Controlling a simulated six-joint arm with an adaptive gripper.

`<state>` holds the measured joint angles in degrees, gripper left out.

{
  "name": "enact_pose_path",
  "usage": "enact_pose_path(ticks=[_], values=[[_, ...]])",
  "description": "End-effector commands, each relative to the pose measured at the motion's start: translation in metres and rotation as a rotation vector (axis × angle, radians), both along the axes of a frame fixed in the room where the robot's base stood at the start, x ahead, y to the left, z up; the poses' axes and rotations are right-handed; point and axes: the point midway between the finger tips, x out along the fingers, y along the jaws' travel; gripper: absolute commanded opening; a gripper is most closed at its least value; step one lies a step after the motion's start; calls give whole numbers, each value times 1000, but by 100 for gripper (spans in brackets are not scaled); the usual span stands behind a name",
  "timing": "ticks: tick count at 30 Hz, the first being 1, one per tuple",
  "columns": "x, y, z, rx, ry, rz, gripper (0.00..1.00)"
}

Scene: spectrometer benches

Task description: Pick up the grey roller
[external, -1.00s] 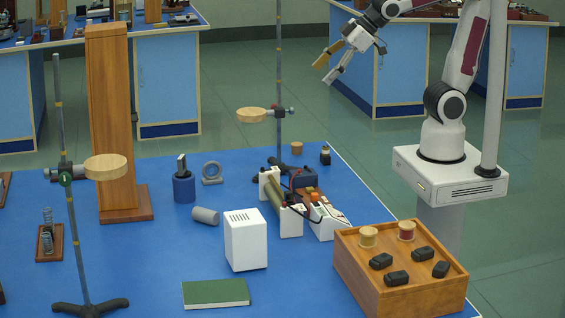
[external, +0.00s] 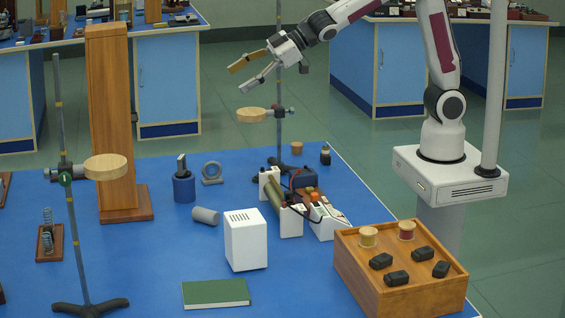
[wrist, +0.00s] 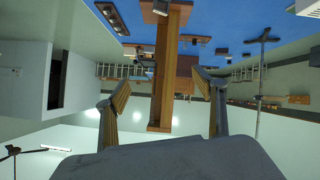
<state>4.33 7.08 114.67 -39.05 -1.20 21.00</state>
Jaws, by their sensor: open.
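The grey roller (external: 205,215) lies on its side on the blue bench top (external: 160,265), left of the white box. My gripper (external: 238,78) is open and empty, high above the bench and up and to the right of the roller, with its fingers pointing left. In the wrist view my gripper's two fingers (wrist: 165,100) are spread apart with nothing between them. I cannot make out the roller in the wrist view.
A white vented box (external: 246,240) stands right of the roller. A dark blue cylinder (external: 184,188) and a grey ring (external: 212,173) stand behind it. A tall wooden column (external: 112,120) and two stands with wooden discs (external: 106,167) (external: 252,115) rise nearby. A green book (external: 215,293) lies in front.

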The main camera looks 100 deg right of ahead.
Motion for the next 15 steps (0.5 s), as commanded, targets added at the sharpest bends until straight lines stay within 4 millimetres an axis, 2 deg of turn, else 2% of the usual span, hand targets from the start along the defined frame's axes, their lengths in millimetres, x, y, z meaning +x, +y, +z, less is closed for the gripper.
enact_pose_path(ticks=[6,15], values=[[43,13,-22,9,-37,85,69],[90,37,-60,41,-73,215,69]])
